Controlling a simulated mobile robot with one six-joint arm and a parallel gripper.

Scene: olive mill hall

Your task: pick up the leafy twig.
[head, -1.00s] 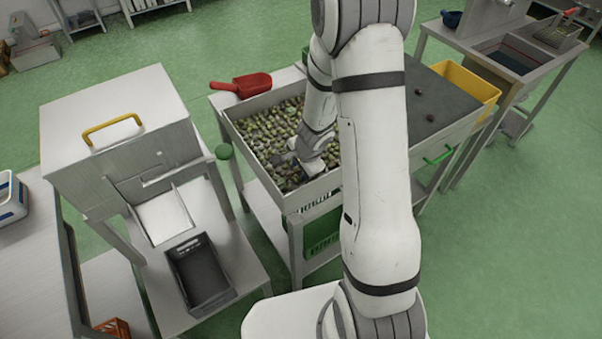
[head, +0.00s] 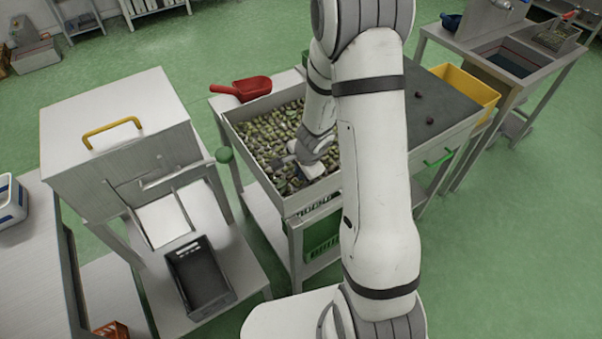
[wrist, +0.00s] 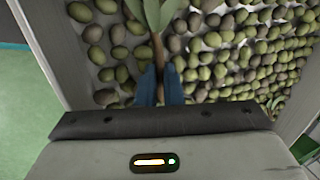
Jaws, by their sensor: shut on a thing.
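The leafy twig (wrist: 158,45) shows in the wrist view, with a brown stem and green leaves at the top of the picture. My gripper (wrist: 160,88) is shut on its stem, with blue fingertips on either side. Many green and dark olives (wrist: 230,55) lie beyond it in the white-walled sorting tray (head: 235,140). In the head view my gripper is over the near part of this tray, mostly hidden by my arm, and I cannot make out the twig there.
A red scoop (head: 252,86) lies at the tray's back left corner. A yellow bin (head: 468,84) and a dark mat (head: 440,105) are to the right. A dark crate (head: 200,278) stands on the bench at front left. Green floor is open around.

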